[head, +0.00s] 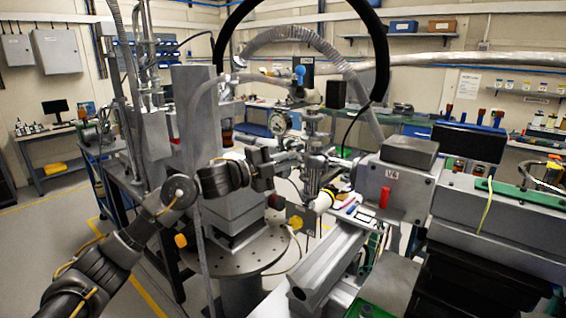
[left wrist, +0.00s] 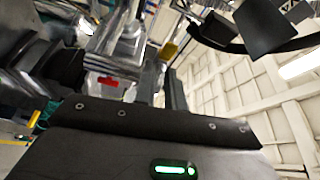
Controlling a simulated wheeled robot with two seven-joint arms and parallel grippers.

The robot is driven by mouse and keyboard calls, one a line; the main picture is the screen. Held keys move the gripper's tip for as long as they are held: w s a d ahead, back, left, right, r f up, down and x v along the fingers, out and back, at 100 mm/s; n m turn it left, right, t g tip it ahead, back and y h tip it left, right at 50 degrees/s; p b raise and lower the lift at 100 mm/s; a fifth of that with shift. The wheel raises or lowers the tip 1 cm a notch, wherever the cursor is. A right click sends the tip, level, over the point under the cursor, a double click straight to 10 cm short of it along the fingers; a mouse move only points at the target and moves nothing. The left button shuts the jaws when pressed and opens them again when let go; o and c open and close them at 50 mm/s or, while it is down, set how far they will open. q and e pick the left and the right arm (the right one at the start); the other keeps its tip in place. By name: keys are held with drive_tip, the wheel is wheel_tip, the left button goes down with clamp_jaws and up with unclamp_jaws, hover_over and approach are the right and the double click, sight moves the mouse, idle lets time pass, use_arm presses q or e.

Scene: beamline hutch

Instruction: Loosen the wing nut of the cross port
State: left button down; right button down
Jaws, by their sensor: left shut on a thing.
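The cross port (head: 315,160) is the upright metal assembly of flanges in the middle of the head view, beside the grey box marked V6. My left arm comes in from the left, and my left gripper (head: 286,158) reaches the left side of this assembly. It is shut on a small part there, which I take to be the wing nut; the fingers hide it, so its angle cannot be told. The left wrist view shows mostly the dark gripper housing (left wrist: 160,145) with a green light, not the fingertips. My right gripper is not in view.
A round gauge (head: 279,122) and a blue-topped valve (head: 299,76) sit above. Hoses arch overhead. A round perforated plate (head: 225,262) lies below left. Open floor is at left.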

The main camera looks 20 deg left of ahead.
use_arm(q)
drive_tip(key=shift+s+d+n+t+y+p, duration=0.1)
drive_tip(key=shift+n+t+y+p, duration=0.75)
drive_tip(key=shift+n, duration=2.25)
drive_tip(key=shift+d+n+t+y+b, duration=0.15)
drive_tip(key=shift+n+t+y, duration=0.25)
drive_tip(key=shift+n+t, duration=1.9)
drive_tip(key=shift+s+d+n+t+y+p, duration=0.1)
drive_tip(key=shift+n+t+y+p, duration=0.4)
drive_tip(key=shift+n, duration=3.4)
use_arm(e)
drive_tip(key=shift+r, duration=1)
use_arm(q)
drive_tip(key=shift+w+y, duration=0.1)
drive_tip(key=shift+y, duration=0.25)
drive_tip(key=c, duration=1.7)
unclamp_jaws()
drive_tip(key=shift+o, duration=0.3)
drive_tip(key=shift+f, duration=0.3)
